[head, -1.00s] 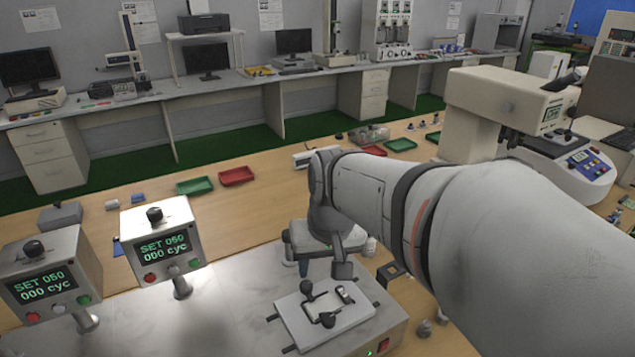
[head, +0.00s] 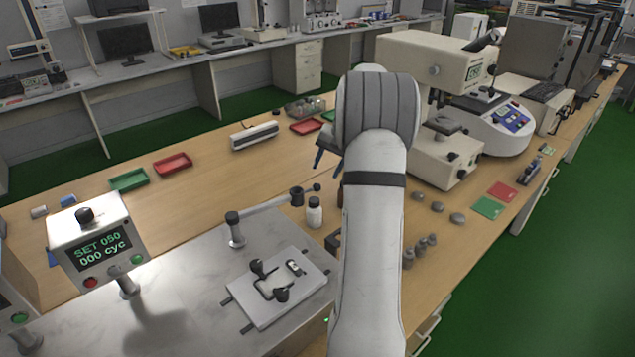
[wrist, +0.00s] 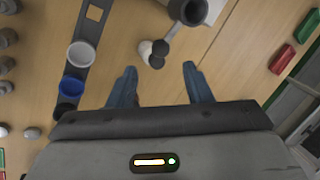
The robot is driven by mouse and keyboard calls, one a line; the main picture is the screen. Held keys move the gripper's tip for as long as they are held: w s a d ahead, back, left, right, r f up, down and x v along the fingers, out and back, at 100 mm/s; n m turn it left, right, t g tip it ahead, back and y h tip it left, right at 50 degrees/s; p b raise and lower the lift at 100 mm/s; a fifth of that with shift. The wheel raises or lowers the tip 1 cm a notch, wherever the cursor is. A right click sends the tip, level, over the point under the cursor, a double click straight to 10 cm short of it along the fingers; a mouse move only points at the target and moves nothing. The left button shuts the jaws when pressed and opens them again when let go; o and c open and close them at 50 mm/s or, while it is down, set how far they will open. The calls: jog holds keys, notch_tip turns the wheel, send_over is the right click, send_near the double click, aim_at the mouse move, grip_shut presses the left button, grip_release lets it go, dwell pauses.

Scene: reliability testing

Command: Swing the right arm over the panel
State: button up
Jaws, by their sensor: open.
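The panel (head: 306,291) is a flat white plate with dark knobbed clamps, lying on the metal base at the bottom centre of the head view. A grey swing arm (head: 265,207) runs from a post left of the panel to a dark cylinder with a small black knob. It lies behind the panel, not over it. My gripper (head: 327,157) is open and empty, above and right of the arm's end, with its blue fingers partly hidden by my wrist. In the wrist view, my gripper (wrist: 160,84) straddles empty space, with the dark cylinder (wrist: 187,10) and knob beyond the fingertips.
A white bottle (head: 314,213) stands close to the arm's end. A display box (head: 98,243) stands left of the panel. A cream instrument (head: 430,60), grey pucks (head: 437,207) and coloured cards lie to the right. Red and green trays (head: 128,180) sit further back.

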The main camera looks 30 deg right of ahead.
aim_at(318, 185)
jog(key=p+x, duration=0.1)
jog(key=x, duration=0.5)
jog(key=shift+w+a+f, duration=0.1)
jog(key=shift+a+f, duration=0.1)
jog(key=shift+f, duration=0.15)
jog(key=shift+c, duration=0.5)
grip_shut()
